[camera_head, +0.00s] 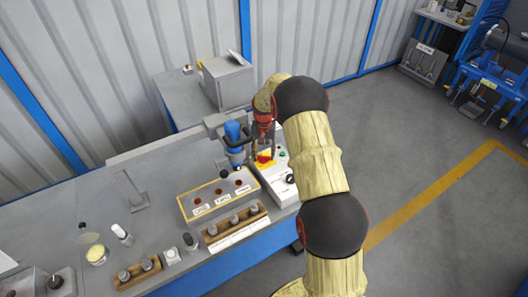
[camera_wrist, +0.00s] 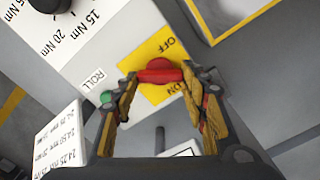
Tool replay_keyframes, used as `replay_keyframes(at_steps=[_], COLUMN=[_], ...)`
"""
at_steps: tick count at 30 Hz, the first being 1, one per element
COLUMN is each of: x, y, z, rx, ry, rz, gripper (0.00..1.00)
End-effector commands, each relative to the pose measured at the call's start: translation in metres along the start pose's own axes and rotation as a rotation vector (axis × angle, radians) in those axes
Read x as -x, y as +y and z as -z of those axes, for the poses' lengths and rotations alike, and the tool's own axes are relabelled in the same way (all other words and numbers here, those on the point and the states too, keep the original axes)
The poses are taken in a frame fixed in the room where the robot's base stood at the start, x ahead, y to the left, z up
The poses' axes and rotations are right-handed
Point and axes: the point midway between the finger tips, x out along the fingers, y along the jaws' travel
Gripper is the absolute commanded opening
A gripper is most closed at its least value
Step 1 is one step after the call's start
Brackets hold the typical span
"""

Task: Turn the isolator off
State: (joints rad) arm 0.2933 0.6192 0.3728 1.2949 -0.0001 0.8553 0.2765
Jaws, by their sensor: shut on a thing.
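The isolator is a red rotary handle (camera_wrist: 160,74) on a yellow plate (camera_wrist: 150,92) fixed to a pale control box. In the wrist view the plate reads OFF above the handle and ON below right. The red bar lies roughly crosswise between the two labels. My gripper (camera_wrist: 159,76) has a fingertip at each end of the bar and is shut on it. In the head view my gripper (camera_head: 263,147) reaches down to the box over the yellow plate (camera_head: 265,164), and the fingers partly hide the handle.
A green button (camera_wrist: 106,97) marked ROLL and a black torque dial (camera_wrist: 50,4) sit on the same box. A blue tool (camera_head: 234,135) hangs close left of my gripper. A framed tray (camera_head: 190,212) and a wooden socket rack (camera_head: 214,238) stand left of the box.

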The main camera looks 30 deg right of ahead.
Motion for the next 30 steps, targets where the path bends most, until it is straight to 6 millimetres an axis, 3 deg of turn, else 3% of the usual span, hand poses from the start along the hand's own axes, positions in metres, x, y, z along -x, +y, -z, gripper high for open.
replay_keyframes(at_steps=[15,30], x=[0.001,0.0003], y=[-0.0024,-0.0032], z=[-0.0001,-0.0003], rx=[0.44,0.614], ry=[0.001,0.002], rz=[0.0,0.0], gripper=[0.18,0.18])
